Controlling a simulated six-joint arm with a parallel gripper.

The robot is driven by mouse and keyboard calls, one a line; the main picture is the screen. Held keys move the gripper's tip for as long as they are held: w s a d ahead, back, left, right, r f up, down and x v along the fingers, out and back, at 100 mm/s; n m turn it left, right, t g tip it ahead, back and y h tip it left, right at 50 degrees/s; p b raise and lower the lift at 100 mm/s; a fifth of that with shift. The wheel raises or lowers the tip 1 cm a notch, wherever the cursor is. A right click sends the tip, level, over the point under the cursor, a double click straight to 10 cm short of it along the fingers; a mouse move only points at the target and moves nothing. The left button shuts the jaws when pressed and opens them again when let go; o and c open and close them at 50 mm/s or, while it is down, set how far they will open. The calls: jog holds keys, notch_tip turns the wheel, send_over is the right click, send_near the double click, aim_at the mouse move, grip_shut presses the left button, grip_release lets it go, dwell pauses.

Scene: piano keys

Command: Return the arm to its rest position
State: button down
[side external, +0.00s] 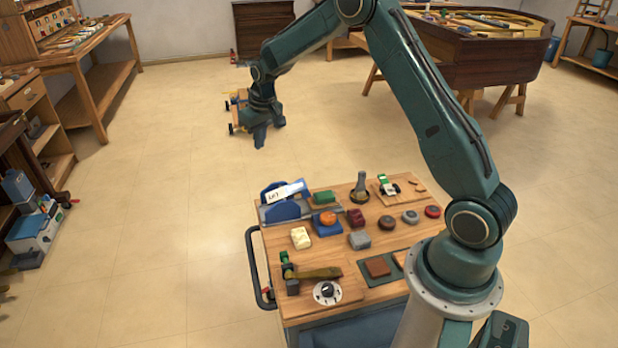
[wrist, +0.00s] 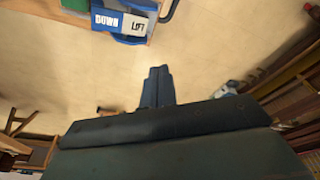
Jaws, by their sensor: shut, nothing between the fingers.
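My gripper (side external: 261,140) hangs from my teal arm in the side external view, fingers pointing down. It is beyond the back left of the wooden-topped cart (side external: 345,285), over open floor and apart from the cart. In the wrist view the dark fingers (wrist: 158,75) are together with nothing between them. My arm arches from its base at the cart's right side up past the top edge of the picture, so part of it is out of view.
The cart carries a blue holder with a white card (side external: 287,191), an orange-topped blue block (side external: 327,222), a lever (side external: 318,273) and a dial (side external: 327,292). The wrist view shows a blue part labelled DOWN (wrist: 106,20). Workbenches stand left; a wooden boat (side external: 475,50) stands behind.

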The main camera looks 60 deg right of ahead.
jog(key=s+a+r+n+t, duration=0.1)
jog(key=s+a+r, duration=0.4)
jog(key=s+r, duration=0.35)
jog(key=s+a+r, duration=0.5)
jog(key=s+r, duration=0.2)
jog(key=r, duration=0.2)
jog(key=s+a+t, duration=0.1)
jog(key=s+a, duration=0.1)
jog(key=s, duration=0.8)
jog(key=s+a+r+n+t, duration=0.1)
jog(key=s+a, duration=0.2)
jog(key=s, duration=0.7)
jog(key=shift+s+a+r+y, duration=0.15)
jog(key=shift+s+a+y, duration=0.15)
jog(key=shift+s, duration=0.05)
